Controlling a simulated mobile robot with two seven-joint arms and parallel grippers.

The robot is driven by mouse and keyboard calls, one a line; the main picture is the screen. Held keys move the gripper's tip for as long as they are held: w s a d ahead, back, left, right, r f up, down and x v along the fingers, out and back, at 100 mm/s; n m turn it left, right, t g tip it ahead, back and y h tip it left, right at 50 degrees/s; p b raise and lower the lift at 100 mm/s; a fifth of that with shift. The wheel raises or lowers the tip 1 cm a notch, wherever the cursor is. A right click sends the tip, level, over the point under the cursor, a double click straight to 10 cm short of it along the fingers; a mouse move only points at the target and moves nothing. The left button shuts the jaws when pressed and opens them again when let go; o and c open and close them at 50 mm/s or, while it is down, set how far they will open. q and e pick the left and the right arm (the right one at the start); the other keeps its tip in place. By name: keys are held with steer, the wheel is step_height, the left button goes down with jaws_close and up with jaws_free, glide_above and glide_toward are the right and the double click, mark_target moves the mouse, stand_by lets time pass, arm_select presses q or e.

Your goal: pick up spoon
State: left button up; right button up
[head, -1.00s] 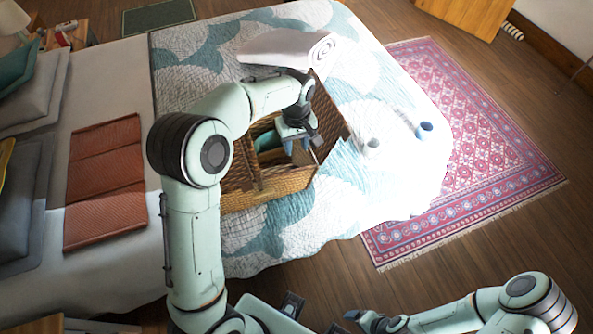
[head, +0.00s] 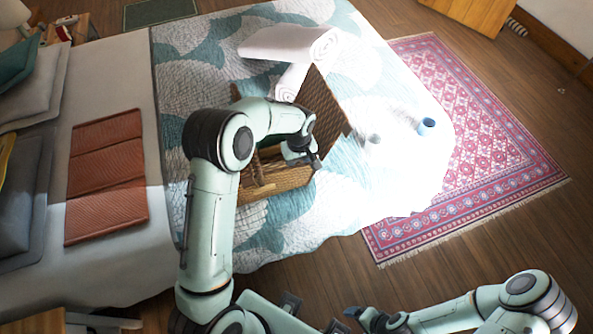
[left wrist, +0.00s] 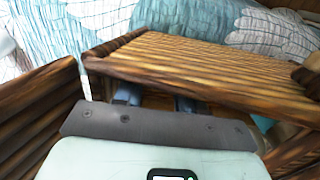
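No spoon can be made out for certain. A thin pale strip (left wrist: 84,82) shows beside the wicker in the left wrist view, and I cannot tell what it is. An open wicker basket (head: 285,180) stands on the bed, its inside mostly hidden by my left arm. My left gripper (head: 314,162) is low at the basket's right side. In the left wrist view its blue fingers (left wrist: 157,99) are apart, with their tips hidden behind a wicker panel (left wrist: 190,70). My right gripper (head: 358,318) is at the bottom, away from the bed, its fingers unclear.
Rolled white towels (head: 292,80) lie behind the basket. A grey-white cup (head: 373,139) and a blue cup (head: 426,126) are to its right on the quilt. A folded rust-coloured blanket (head: 106,175) lies left. A red rug (head: 480,150) covers the floor at right.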

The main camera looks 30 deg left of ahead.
arm_select(q)
jaws_close()
steer(key=shift+r, duration=0.1)
